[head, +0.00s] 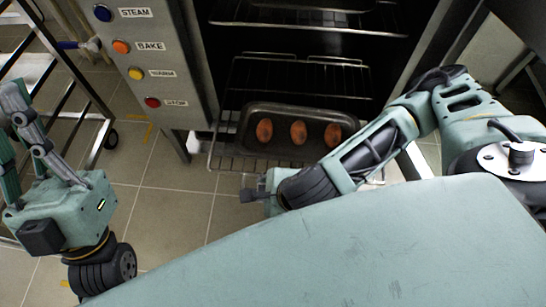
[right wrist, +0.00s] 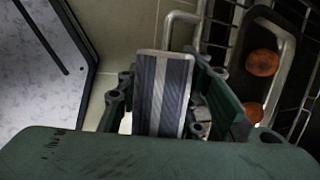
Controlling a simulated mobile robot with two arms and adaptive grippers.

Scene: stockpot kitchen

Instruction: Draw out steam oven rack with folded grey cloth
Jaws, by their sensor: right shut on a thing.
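The steam oven (head: 175,60) stands open, with a lower wire rack (head: 222,162) sticking out of its front. A dark tray (head: 250,148) with three brown oval food pieces rests on that rack. My right gripper (head: 262,190) is at the rack's front left. In the right wrist view, it is shut on the folded grey striped cloth (right wrist: 160,92). The rack's metal bar (right wrist: 172,28) runs to the cloth; whether the cloth wraps it is hidden. My left gripper (head: 25,115) is at the far left, away from the oven; its fingertips are unclear.
Another wire rack (head: 300,18) sits higher in the oven. Labelled coloured buttons line the oven's left panel (head: 150,45). A metal-framed rack or cart (head: 95,115) stands at the left. Tiled floor (head: 170,190) is open between it and the oven.

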